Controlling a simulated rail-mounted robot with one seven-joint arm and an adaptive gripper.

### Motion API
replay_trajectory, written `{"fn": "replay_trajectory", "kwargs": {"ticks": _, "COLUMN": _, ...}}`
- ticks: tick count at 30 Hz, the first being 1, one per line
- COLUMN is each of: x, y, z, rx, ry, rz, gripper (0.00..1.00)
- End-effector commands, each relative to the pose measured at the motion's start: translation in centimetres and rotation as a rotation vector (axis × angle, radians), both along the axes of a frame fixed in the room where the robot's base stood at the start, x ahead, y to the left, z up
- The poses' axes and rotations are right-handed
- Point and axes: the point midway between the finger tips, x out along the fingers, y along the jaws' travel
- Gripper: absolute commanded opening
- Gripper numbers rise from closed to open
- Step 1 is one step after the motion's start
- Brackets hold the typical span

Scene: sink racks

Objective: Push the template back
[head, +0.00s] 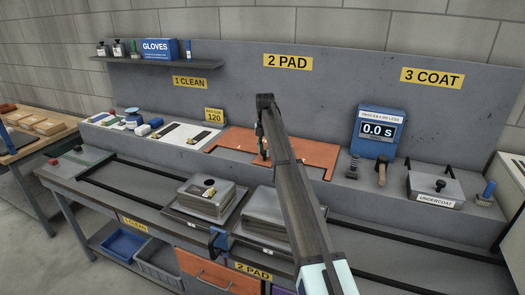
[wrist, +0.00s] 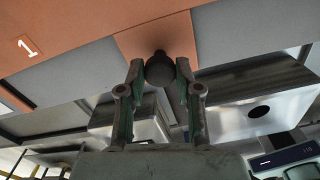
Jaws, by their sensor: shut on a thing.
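The template is an orange plate (head: 305,152) lying on the raised back ledge under the "2 PAD" sign, beside the "PAD FOR 120" card. In the wrist view the orange sheet (wrist: 85,35) carries a white "1", and an orange tab (wrist: 135,42) reaches toward my gripper. My gripper (wrist: 160,88) is shut on a dark round knob (wrist: 160,70) at that tab, one finger on each side. In the head view my gripper (head: 263,150) is over the plate's front middle, mostly hidden behind my arm. The knob cannot be made out there.
Two upturned metal sinks, left (head: 212,197) and right (head: 262,220), sit on the lower rails.

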Motion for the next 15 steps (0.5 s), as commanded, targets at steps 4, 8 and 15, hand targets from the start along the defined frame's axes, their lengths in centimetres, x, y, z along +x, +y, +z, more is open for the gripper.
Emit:
{"fn": "replay_trajectory", "kwargs": {"ticks": 4, "x": 0.47, "y": -0.20, "z": 0.11, "rx": -0.002, "ry": -0.009, "rz": -0.001, "gripper": 0.55}}
{"fn": "replay_trajectory", "kwargs": {"ticks": 8, "x": 0.38, "y": -0.14, "z": 0.11, "rx": -0.002, "ry": -0.008, "rz": -0.001, "gripper": 0.59}}
{"fn": "replay_trajectory", "kwargs": {"ticks": 15, "x": 0.29, "y": -0.08, "z": 0.25, "rx": 0.000, "ry": -0.006, "rz": -0.001, "gripper": 0.59}}
